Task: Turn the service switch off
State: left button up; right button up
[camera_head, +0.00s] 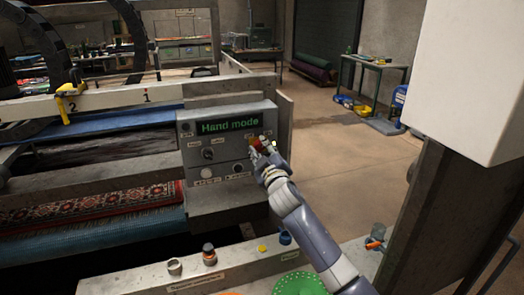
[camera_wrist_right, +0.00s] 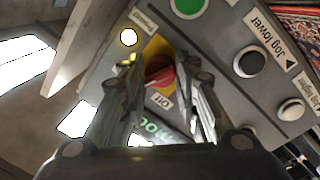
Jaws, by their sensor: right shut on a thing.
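The control panel (camera_head: 215,150) stands at the end of the machine, and its display (camera_head: 229,126) reads "Hand mode" in green. In the right wrist view, a red rotary switch knob (camera_wrist_right: 160,68) sits on a yellow plate (camera_wrist_right: 155,46), with an "OFF" label (camera_wrist_right: 160,100) beside it. My right gripper (camera_wrist_right: 162,84) is at the panel with its fingers on either side of the knob, shut on it. In the head view the right gripper (camera_head: 262,147) covers most of the knob. My left gripper is not in view.
A green button (camera_wrist_right: 187,5), a black "Jog lower" button (camera_wrist_right: 250,62), a white button (camera_wrist_right: 291,110) and a lit lamp (camera_wrist_right: 128,37) lie close around the knob. A front bench (camera_head: 225,275) holds small pots. Open floor (camera_head: 345,150) lies right of the panel.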

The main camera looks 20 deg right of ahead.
jog(key=n, duration=0.7)
jog(key=shift+f+y, duration=0.2)
jog(key=shift+y, duration=0.1)
jog(key=n, duration=0.3)
jog(key=n+p, duration=0.1)
jog(key=n, duration=0.1)
jog(key=shift+d+f+n+t+y, duration=0.1)
jog(key=shift+n+t+y, duration=0.2)
jog(key=shift+n+y, duration=0.1)
jog(key=o, duration=1)
jog(key=shift+o, duration=0.2)
jog(key=shift+s, duration=0.15)
jog(key=s, duration=1.1)
jog(key=shift+s+d+f, duration=0.15)
jog(key=shift+s+f, duration=0.2)
jog(key=shift+f, duration=0.1)
